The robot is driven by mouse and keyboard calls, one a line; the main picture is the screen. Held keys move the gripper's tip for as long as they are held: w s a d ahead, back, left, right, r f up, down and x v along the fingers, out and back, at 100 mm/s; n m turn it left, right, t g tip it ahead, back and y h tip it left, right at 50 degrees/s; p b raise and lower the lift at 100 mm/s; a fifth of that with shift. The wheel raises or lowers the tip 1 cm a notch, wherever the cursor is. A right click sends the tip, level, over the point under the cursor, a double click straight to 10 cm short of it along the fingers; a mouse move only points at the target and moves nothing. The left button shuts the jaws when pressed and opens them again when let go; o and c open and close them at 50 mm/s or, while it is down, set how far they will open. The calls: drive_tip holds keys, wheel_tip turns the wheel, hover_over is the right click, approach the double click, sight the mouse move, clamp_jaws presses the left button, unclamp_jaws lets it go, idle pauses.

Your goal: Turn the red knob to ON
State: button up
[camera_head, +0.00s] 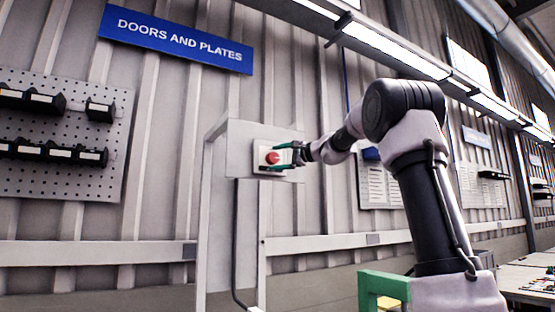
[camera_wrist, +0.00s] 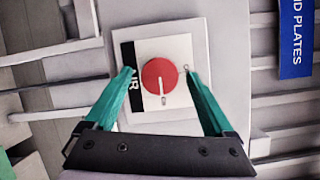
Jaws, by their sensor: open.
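The red knob (camera_head: 271,157) is on a pale square plate (camera_head: 262,163) on the upright panel. In the wrist view the round knob (camera_wrist: 153,73) has a white pointer line running from its centre towards the bottom of the picture. Its plate (camera_wrist: 180,46) has a black strip with white lettering along the left, seemingly "AIR", and a small mark right of the knob. I cannot make out an ON label. My gripper (camera_wrist: 158,74) is open, with one green finger on each side of the knob and gaps showing between fingers and knob. Contact is not visible.
The grey panel (camera_head: 239,140) stands on a light frame (camera_head: 205,220) before the ribbed wall. A table (camera_head: 525,278) is at lower right. Space around the panel looks clear.

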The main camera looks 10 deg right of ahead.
drive_tip(key=v, duration=1)
drive_tip(key=shift+s+d, duration=0.25)
drive_tip(key=shift+d, duration=0.05)
